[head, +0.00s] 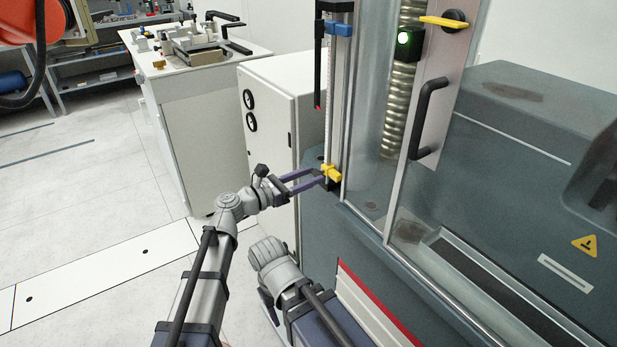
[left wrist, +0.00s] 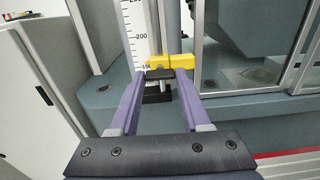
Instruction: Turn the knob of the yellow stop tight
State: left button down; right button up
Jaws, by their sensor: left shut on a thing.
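The yellow stop (head: 331,172) sits low on the vertical scale rail at the left edge of the testing machine. In the left wrist view the yellow stop (left wrist: 170,61) lies across the scale just beyond my fingertips. Its dark knob (left wrist: 160,74) faces me, between the two purple fingers. My left gripper (head: 318,178) reaches it from the left and is shut on the knob; it also shows in the left wrist view (left wrist: 160,78). The fingers hide the knob's sides. My right gripper does not show; a folded grey arm stands at the bottom.
A blue stop (head: 338,28) sits higher on the rail. The machine's clear door (head: 398,130) with a black handle (head: 428,118) is right of the rail. A white cabinet (head: 285,110) stands close behind my left gripper. The floor at left is clear.

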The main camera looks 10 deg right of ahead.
pick_arm(q)
jog(key=shift+m, duration=8.8)
jog(key=shift+c, duration=1.8)
grip_release()
jog(key=shift+a, duration=0.15)
